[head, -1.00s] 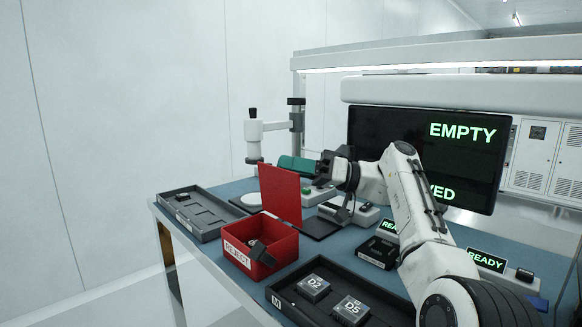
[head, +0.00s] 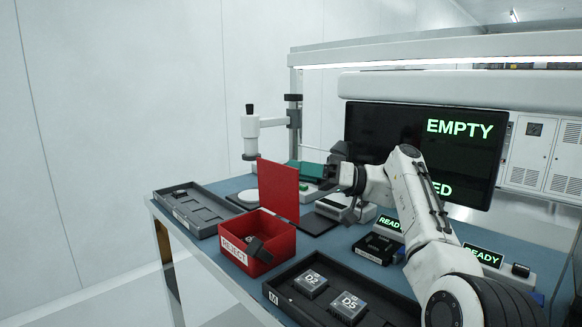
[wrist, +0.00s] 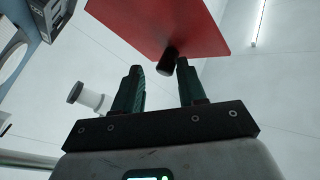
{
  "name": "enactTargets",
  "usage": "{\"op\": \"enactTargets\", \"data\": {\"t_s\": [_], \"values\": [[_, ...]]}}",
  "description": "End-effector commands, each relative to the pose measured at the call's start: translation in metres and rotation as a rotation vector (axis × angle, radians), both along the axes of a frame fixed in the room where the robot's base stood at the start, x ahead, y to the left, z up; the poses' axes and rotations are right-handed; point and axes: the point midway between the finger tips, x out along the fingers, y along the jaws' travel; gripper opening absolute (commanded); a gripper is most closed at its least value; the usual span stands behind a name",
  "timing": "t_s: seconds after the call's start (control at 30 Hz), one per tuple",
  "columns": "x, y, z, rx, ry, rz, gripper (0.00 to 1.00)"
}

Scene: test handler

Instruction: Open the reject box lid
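The red reject box (head: 234,247), labelled REJECT, stands at the near left of the table. Its red lid (head: 278,190) stands open, roughly upright at the box's back edge. In the wrist view the lid (wrist: 165,25) fills the top, with a black knob (wrist: 169,62) on its face. My gripper (head: 322,172) is to the right of the lid in the head view; its fingertips are hard to make out there. In the wrist view my gripper (wrist: 162,68) has its two dark green fingers spread. The knob appears between them, nearer the right finger; contact cannot be told.
A dark item (head: 259,252) lies in the box. A black tray (head: 284,300) with chips D2 and D5 is in front. A grey tray (head: 193,218) lies left, beside a white microscope-like stand (head: 250,135). A monitor (head: 385,120) stands behind my arm.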

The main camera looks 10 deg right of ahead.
Motion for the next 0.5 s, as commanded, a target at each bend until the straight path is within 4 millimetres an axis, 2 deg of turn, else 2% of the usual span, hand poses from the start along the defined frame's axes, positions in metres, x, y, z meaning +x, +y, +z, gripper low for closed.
{"op": "enactTargets", "data": {"t_s": [0.1,0.23,0.5], "values": [[-0.002,-0.022,-0.005,0.001,0.003,-0.004,0.37],[-0.005,-0.041,-0.005,0.004,-0.003,-0.003,0.37],[-0.008,-0.057,-0.005,0.007,-0.008,-0.001,0.37]]}}
